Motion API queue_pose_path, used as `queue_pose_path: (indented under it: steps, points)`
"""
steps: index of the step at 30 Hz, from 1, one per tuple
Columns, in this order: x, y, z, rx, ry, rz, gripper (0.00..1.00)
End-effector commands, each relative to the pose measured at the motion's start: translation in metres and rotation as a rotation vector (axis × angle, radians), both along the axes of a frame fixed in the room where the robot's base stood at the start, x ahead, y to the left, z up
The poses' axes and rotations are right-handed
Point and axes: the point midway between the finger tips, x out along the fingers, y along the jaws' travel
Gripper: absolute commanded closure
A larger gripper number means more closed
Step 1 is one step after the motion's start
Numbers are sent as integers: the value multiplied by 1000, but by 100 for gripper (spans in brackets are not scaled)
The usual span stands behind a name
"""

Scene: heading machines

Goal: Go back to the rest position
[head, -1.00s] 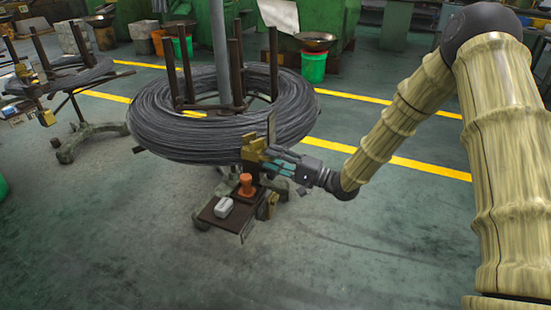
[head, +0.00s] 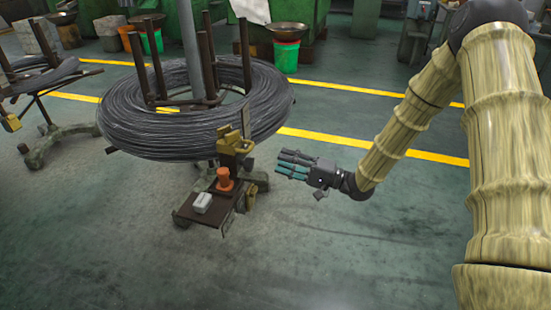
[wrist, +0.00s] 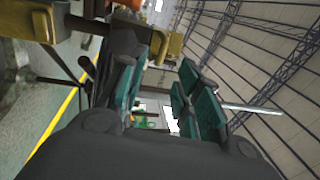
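My gripper (head: 285,164) points left in the head view, in the air right of the wire stand. In the wrist view its teal-padded fingers (wrist: 162,80) stand apart with a gap between them, and nothing is held. My jointed, tan-covered arm reaches in from the right side of the head view. The yellow block (head: 234,142) on the stand is left of my fingertips, with a visible gap between them.
A large wire coil (head: 130,128) hangs on the stand. Below it a dark tray (head: 190,215) bears a white box (head: 202,202) and an orange piece (head: 224,180). A green bucket (head: 287,56) stands behind. Floor in front and right is clear.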

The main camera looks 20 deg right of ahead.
Motion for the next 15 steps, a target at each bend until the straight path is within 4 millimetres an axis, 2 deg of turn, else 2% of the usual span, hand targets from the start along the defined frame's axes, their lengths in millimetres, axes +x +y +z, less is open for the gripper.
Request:
queue_pose_path:
  steps: [15]
  points:
    - [-3, -5, -1, 0, 1, 1, 66]
